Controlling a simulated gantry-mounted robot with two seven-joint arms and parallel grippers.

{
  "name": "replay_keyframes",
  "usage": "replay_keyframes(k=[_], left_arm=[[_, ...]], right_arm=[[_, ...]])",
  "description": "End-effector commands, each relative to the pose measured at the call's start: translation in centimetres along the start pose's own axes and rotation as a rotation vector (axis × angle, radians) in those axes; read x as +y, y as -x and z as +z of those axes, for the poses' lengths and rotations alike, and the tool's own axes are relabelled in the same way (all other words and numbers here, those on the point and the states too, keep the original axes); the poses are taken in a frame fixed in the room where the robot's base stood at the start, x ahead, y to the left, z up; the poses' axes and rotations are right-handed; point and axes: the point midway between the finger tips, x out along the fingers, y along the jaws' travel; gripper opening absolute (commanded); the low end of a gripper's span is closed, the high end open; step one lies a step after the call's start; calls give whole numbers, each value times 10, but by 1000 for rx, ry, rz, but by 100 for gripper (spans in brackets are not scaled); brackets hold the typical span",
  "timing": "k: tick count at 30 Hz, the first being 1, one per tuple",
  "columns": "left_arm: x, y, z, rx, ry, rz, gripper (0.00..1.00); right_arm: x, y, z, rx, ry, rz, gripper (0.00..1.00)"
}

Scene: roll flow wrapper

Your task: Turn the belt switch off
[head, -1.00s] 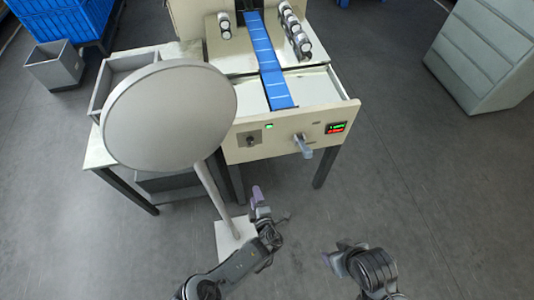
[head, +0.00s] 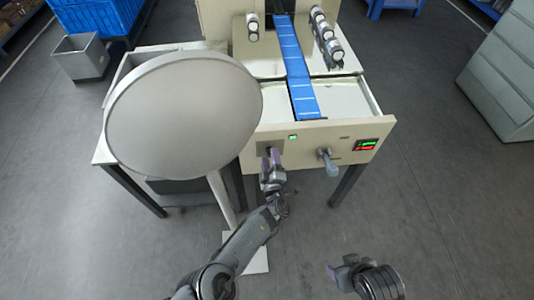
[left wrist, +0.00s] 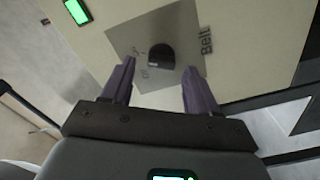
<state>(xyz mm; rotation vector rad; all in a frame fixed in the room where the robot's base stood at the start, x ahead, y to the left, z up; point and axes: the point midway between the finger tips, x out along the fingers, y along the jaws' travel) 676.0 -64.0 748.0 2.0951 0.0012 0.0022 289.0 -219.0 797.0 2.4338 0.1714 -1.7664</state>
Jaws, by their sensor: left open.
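The belt switch (left wrist: 161,56) is a black knob on a grey plate marked "Belt" in the left wrist view. Small markings sit beside the knob, too blurred to read surely. My left gripper (left wrist: 160,68) is open, its two purple fingers on either side of the knob in that view, with no clear contact. In the head view my left gripper (head: 270,158) is in front of the machine's panel and hides the knob. My right gripper (head: 335,272) is low in the head view, away from the machine; its jaws are unclear.
The cream front panel (head: 350,135) also carries a lit green light (head: 293,137), a grey lever handle (head: 328,163) and a red-green display (head: 367,145). A large grey disc (head: 183,115) on a pole stands left of my left gripper. A blue belt (head: 297,75) runs above the panel.

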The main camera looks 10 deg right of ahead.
Motion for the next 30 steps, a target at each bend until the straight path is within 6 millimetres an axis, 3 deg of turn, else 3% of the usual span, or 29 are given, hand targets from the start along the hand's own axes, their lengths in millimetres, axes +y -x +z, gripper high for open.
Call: replay_keyframes(k=[15, 26, 30], left_arm=[[1, -6, 0, -1, 1, 0, 60], [0, -6, 0, -1, 1, 0, 4], [0, -6, 0, -1, 5, 0, 4]], right_arm=[[-2, -6, 2, 0, -8, -7, 62], [-2, -6, 2, -2, -5, -5, 62], [-1, -6, 3, -3, 0, -1, 62]])
